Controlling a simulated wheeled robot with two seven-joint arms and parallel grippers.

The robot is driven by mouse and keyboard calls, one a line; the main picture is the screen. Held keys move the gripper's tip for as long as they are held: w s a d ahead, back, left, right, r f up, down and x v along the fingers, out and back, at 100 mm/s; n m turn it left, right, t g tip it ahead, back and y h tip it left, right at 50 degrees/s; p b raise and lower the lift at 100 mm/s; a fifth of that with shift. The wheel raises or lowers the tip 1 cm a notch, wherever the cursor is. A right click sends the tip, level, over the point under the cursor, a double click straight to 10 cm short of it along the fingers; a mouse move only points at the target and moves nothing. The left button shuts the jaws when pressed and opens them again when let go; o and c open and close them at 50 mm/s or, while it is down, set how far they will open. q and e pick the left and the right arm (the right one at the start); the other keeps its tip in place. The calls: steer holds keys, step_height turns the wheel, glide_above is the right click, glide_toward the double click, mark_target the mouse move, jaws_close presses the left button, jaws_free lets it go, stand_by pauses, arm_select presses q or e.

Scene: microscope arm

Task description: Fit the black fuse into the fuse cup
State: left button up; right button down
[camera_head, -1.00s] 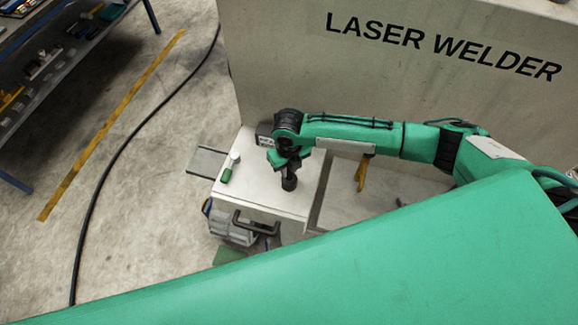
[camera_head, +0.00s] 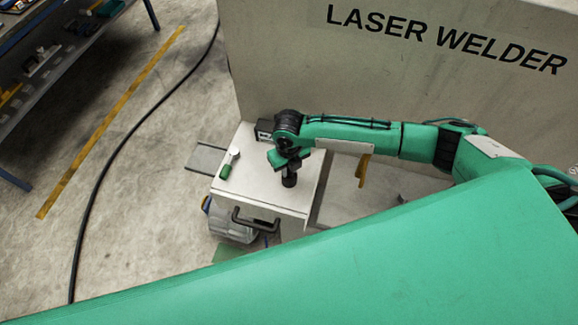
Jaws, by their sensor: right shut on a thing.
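My right gripper (camera_head: 289,166) is at the end of the green arm that comes in from the right. It points down over the white cabinet top and is shut. A dark cylinder, which looks like the black fuse (camera_head: 289,179), is directly below the wrist and upright, in the jaws. I cannot tell whether its lower end touches the surface. I cannot make out the fuse cup; it may be hidden under the gripper. My left gripper is not in view.
A small green and white item (camera_head: 229,165) lies on the white cabinet (camera_head: 255,195), left of the gripper. A dark handle (camera_head: 255,221) sticks out of its front. The laser welder wall (camera_head: 400,75) stands behind.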

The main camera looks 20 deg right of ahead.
steer(key=shift+f, duration=0.3)
steer(key=c, duration=1.2)
jaws_free()
step_height(320, 180, up, 14)
steer(key=b, duration=0.3)
steer(key=shift+f, duration=0.1)
